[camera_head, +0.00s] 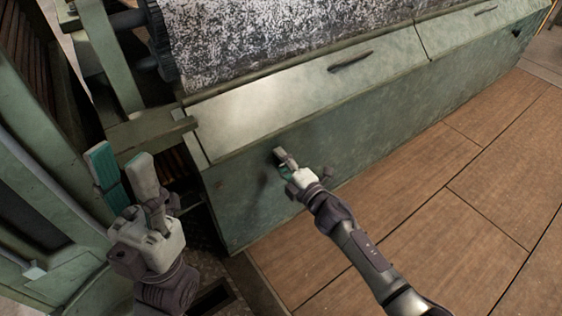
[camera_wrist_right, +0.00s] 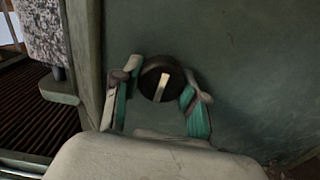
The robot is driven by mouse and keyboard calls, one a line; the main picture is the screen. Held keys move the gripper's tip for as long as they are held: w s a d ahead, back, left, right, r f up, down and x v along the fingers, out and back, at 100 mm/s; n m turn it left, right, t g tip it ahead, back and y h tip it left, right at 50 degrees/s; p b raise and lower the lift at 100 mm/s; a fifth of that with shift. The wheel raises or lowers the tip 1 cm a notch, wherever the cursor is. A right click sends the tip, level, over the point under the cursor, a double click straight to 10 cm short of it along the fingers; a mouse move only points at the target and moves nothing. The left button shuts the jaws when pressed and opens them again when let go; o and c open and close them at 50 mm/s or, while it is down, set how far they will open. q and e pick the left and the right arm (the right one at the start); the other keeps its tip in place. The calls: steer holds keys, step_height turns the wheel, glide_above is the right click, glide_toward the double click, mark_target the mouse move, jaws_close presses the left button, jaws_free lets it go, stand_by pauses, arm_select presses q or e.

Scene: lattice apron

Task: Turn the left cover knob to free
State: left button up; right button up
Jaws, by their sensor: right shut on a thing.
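The left cover knob (camera_wrist_right: 151,82) is a dark round knob with a pale bar across its face. It sits on the green front panel of the machine. In the right wrist view the bar is near upright, leaning slightly. My right gripper (camera_wrist_right: 158,92) has its teal-lined fingers on both sides of the knob, shut on it. In the head view my right gripper (camera_head: 282,163) is at the front panel and hides the knob. My left gripper (camera_head: 125,180) is in the air at the left, fingers apart, with nothing between them.
The green cover (camera_head: 290,95) with a dark handle (camera_head: 350,62) lies above the front panel (camera_head: 370,125). A speckled roll of cloth (camera_head: 270,35) is behind it. A second knob (camera_head: 517,32) is at the far right.

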steer(key=shift+n, duration=0.5)
steer(key=o, duration=1.1)
steer(key=v, duration=1.2)
